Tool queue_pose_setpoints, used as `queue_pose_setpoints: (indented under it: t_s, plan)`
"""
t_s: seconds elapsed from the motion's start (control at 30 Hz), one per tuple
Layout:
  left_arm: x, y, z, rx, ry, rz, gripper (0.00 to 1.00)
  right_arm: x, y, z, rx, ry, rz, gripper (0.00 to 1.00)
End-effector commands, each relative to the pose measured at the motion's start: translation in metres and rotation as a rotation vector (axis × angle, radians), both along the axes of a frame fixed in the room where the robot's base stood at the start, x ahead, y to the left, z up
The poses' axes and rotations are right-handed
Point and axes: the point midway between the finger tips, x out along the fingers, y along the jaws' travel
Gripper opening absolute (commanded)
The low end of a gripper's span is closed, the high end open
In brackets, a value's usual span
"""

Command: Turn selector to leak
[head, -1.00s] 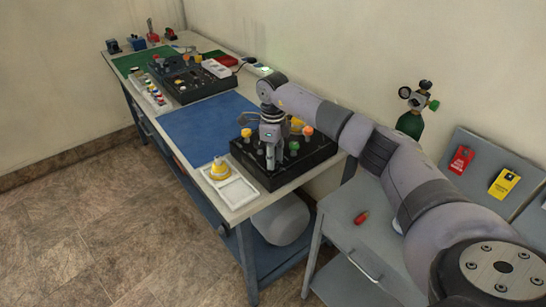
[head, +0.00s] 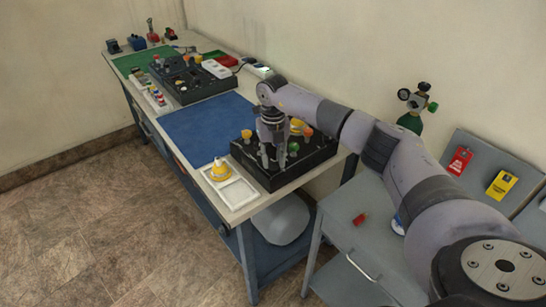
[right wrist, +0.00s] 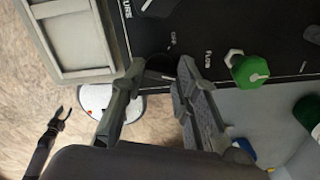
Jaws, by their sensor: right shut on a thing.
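The black trainer panel (head: 311,160) stands at the near end of the bench, with yellow, orange and green knobs on top. My right gripper (head: 276,163) points down at its front part. In the right wrist view, my right gripper (right wrist: 160,68) is shut on a small dark knob, apparently the selector, mostly hidden between the fingers. White "OFF" and "FLOW" lettering shows beside it; I cannot read "leak" or see the pointer. A dark gripper, apparently my left (right wrist: 59,121), hangs open and empty over the floor at lower left. It is outside the head view.
A green knob (right wrist: 250,68) sits close to the right fingers. A white tray (head: 236,194) and a yellow domed piece (head: 219,168) lie beside the panel. The blue mat (head: 205,128) is clear. A grey cart (head: 340,218) stands at the right.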

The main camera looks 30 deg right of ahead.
Motion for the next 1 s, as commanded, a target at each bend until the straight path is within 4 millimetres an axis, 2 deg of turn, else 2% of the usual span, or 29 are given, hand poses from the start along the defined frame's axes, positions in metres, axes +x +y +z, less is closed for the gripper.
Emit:
queue_pose_setpoints:
  t_s: [0.6, 1.0]
  plan:
    - [0.000, 0.001, 0.015, 0.001, 0.000, 0.000, 0.40, 0.001, -0.001, 0.003, 0.000, -0.004, -0.538, 0.00]
    - [0.000, 0.001, 0.019, 0.001, 0.001, 0.000, 0.40, 0.001, -0.001, 0.002, 0.000, -0.004, -0.705, 0.00]
